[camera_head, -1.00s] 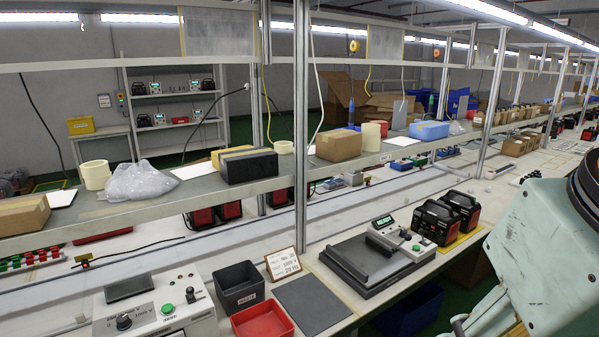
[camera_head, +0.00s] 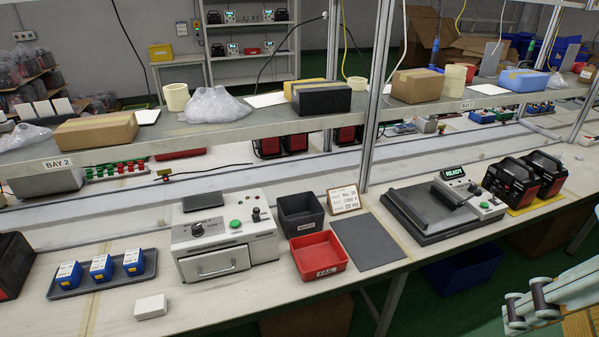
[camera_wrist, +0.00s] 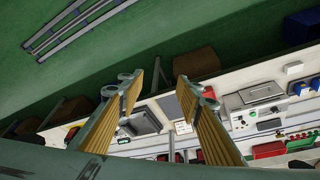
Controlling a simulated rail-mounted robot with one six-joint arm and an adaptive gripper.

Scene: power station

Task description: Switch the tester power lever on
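The tester, a white box with a black dial, a front drawer handle and a green button (camera_head: 235,224), stands on the bench (camera_head: 222,240); it also shows in the wrist view (camera_wrist: 262,94). A small dark lever (camera_head: 256,215) stands up on its top right; its on or off position is too small to tell. My gripper (camera_wrist: 161,84) is open and empty in the wrist view, with its two yellow-padded fingers wide apart, well away from the tester. Part of my arm shows at the lower right of the head view.
A black bin (camera_head: 300,212), a red FAIL tray (camera_head: 319,257) and a grey mat (camera_head: 368,243) lie right of the tester. A second device with a READY display (camera_head: 453,172) stands further right. A tray with blue boxes (camera_head: 101,272) is left. A shelf (camera_head: 240,122) spans above the bench.

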